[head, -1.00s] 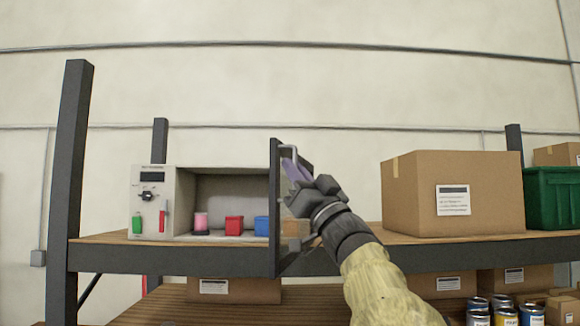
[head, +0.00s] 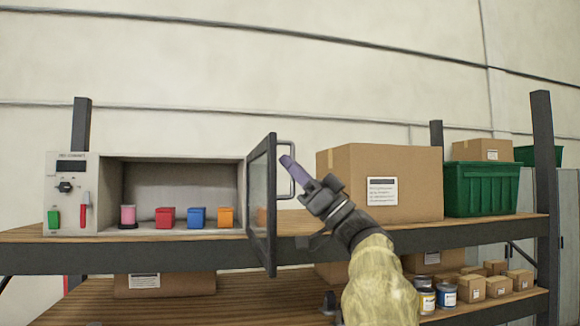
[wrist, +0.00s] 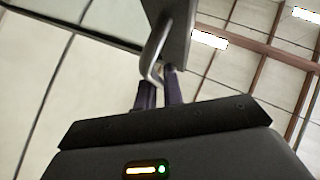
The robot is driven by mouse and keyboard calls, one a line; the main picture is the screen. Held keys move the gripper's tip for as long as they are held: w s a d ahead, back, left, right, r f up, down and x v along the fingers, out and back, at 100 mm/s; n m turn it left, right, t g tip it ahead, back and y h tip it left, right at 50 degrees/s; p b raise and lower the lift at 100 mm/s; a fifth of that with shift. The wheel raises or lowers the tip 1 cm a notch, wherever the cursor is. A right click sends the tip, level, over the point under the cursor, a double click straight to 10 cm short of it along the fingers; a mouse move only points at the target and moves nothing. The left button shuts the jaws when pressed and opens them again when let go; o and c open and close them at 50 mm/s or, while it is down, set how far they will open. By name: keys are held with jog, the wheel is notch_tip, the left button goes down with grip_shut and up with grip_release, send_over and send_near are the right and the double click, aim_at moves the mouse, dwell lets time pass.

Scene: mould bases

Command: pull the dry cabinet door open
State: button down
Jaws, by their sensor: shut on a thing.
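The dry cabinet (head: 72,212) is a pale box on the shelf at the left, with a dial and display on its left panel. Its dark-framed, windowed door (head: 262,205) stands wide open at the cabinet's right side, jutting toward me. The metal bar handle (head: 291,188) sticks out from the door's right-hand side. My gripper (head: 286,160) is shut on the handle, with its purple-grey fingers at the upper part of the bar. In the wrist view the handle (wrist: 154,55) runs down between the fingers (wrist: 160,92). Their exact contact is partly hidden.
Inside the cabinet are a pink spool (head: 128,216) and red (head: 165,218), blue (head: 197,218) and orange (head: 226,217) boxes. A cardboard box (head: 345,180) and a green crate (head: 482,190) stand right of the door. Small boxes and cans sit below.

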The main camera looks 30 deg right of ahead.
jog(key=shift+s+r, duration=0.1)
jog(key=shift+r, duration=0.15)
jog(key=c, duration=1.8)
grip_release()
jog(key=shift+o, duration=1.4)
jog(key=shift+w+f, duration=0.15)
jog(key=shift+w, duration=0.15)
jog(key=shift+s, duration=0.1)
jog(key=shift+s+f, duration=0.1)
jog(key=b+v, duration=0.8)
jog(key=v, duration=0.9)
jog(key=shift+b, duration=0.3)
jog(key=shift+f, duration=0.1)
